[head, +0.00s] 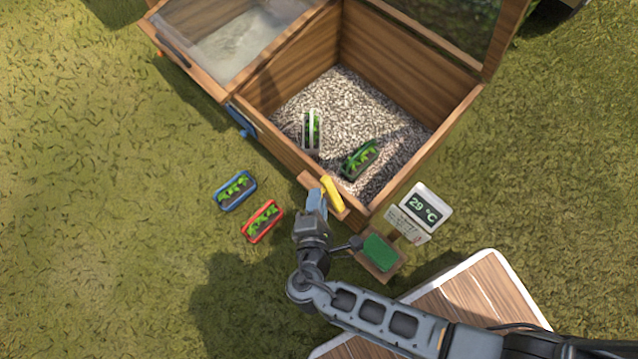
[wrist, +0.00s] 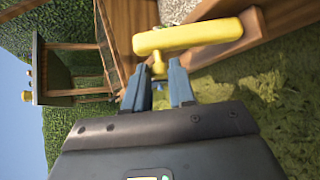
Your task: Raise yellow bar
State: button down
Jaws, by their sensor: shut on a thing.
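The yellow bar (head: 332,194) is at the front wall of the open wooden box, close to its front corner. In the wrist view the yellow bar (wrist: 188,37) lies crosswise just beyond the fingertips, with a short yellow stem hanging from it. My gripper (head: 317,199) is at the bar's left side in the head view. In the wrist view the blue fingers of my gripper (wrist: 168,75) are close together around the stem. The exact contact is partly hidden by the fingers.
The wooden box (head: 455,125) holds gravel and two planters, white (head: 312,130) and green (head: 360,158). A blue planter (head: 235,190) and a red planter (head: 262,221) lie on the grass. A 29 °C display (head: 423,208) and a green pad (head: 381,252) stand right of my arm.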

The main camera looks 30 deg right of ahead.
jog(key=s+m+t+b, duration=0.1)
jog(key=s+t+b, duration=0.1)
jog(key=shift+s+d+m+t, duration=0.3)
jog(key=shift+s+d+m, duration=0.05)
jog(key=shift+m, duration=0.05)
jog(key=shift+s+d+r+m+t+h, duration=0.1)
jog(key=shift+s+d+m+t+h, duration=0.15)
jog(key=shift+s+m+t, duration=0.25)
jog(key=shift+s+d+m+t+h, duration=0.1)
jog(key=shift+s+m+t+h, duration=0.15)
jog(key=shift+s+m+t, duration=0.2)
jog(key=c, duration=0.9)
grip_release()
jog(key=shift+c, duration=0.2)
jog(key=shift+s, duration=0.1)
jog(key=v, duration=0.7)
jog(key=shift+s+a+p, duration=0.15)
jog(key=shift+s+p, duration=0.15)
jog(key=shift+p, duration=0.05)
